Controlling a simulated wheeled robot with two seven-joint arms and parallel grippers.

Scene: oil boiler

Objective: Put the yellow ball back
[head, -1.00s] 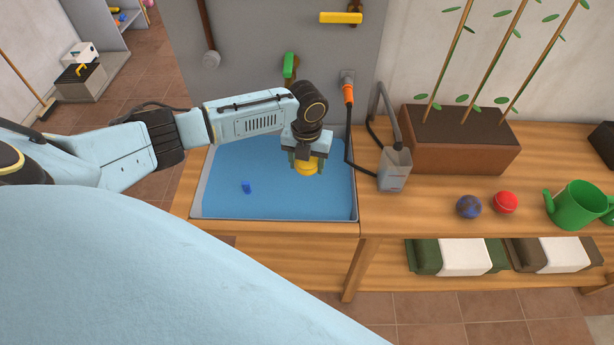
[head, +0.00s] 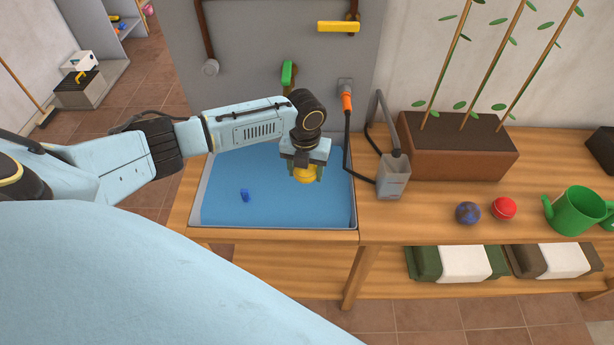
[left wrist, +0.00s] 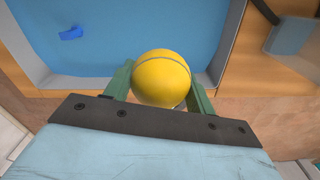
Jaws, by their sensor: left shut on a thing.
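The yellow ball (head: 304,173) is held in my left gripper (head: 306,171), above the blue-filled basin (head: 225,207). In the left wrist view the ball (left wrist: 161,78) sits between the two green fingers of the left gripper (left wrist: 160,85), which touch its sides. A thin grey line runs around the ball. Part of the ball is hidden by the gripper in the head view. My right gripper is not in view.
A small blue object (head: 245,195) lies in the basin. To its right on the wooden bench stand a grey box with a hose (head: 393,176), a planter (head: 455,155), a dark blue ball (head: 468,212), a red ball (head: 504,208) and a green watering can (head: 574,211).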

